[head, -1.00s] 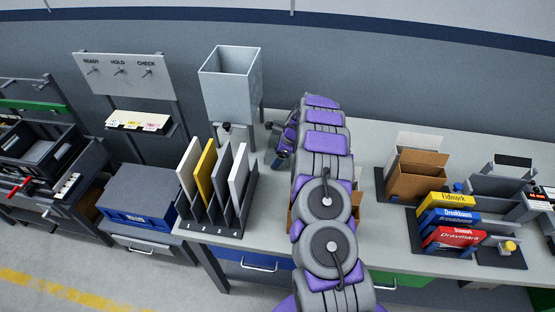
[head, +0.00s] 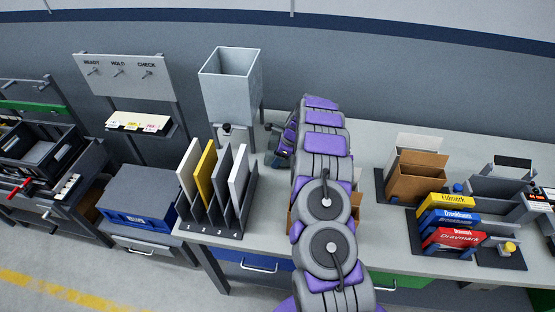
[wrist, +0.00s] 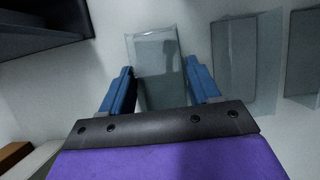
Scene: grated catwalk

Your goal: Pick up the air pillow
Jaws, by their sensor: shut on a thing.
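A clear, greyish air pillow (wrist: 155,50) is between the two blue fingers of my gripper (wrist: 160,68) in the wrist view. The fingers are shut on its sides, and its far end sticks out beyond the fingertips. Its near end is hidden behind the dark gripper body. Two similar flat clear pillows lie to the right in the wrist view, one nearer (wrist: 235,62) and one at the edge (wrist: 303,52). In the head view my gripper (head: 277,158) is mostly hidden by my arm, just right of the hopper's base, and the held pillow cannot be seen.
A grey hopper (head: 230,88) stands at the back of the bench, left of my arm. A numbered rack (head: 215,205) of upright panels stands in front of it. Brown cartons (head: 415,178) and several small boxes (head: 455,218) are on the right.

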